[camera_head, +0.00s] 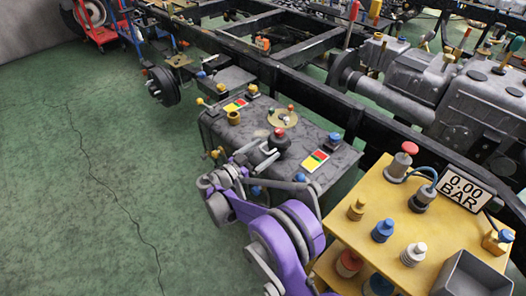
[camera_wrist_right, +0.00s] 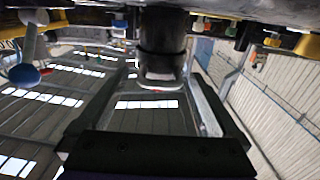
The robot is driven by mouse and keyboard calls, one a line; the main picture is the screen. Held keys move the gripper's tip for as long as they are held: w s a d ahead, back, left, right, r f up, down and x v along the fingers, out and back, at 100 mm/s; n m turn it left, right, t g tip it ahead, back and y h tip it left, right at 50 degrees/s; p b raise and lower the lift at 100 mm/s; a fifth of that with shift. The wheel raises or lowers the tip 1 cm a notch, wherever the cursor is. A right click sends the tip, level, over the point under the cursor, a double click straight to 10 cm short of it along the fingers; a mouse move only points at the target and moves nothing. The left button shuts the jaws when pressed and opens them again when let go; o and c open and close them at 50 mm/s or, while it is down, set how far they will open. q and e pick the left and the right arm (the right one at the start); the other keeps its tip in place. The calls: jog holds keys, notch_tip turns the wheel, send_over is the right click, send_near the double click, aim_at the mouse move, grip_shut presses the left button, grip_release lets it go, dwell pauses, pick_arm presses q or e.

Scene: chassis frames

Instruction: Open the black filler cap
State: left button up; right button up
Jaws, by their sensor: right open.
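The black filler cap (camera_head: 281,145) stands on top of the dark grey tank (camera_head: 225,135), with a small red top. My right gripper (camera_head: 268,153), on the purple arm, is at the cap's near-left side with its fingers open and pointing towards it. In the right wrist view, which looks upside down, the black cap (camera_wrist_right: 162,40) hangs between the two grey fingers near their tips. A gap shows on both sides, and neither finger clearly touches it. My left gripper is not in view.
Red-yellow-green labels (camera_head: 315,161), a brass disc (camera_head: 283,118) and several small coloured fittings surround the cap on the tank. A yellow bench (camera_head: 385,185) with knobs, a 0.00 BAR display (camera_head: 463,188) and a grey bin (camera_head: 470,272) stands at right. Green floor is clear at left.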

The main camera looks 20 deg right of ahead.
grip_shut()
dwell(0.3)
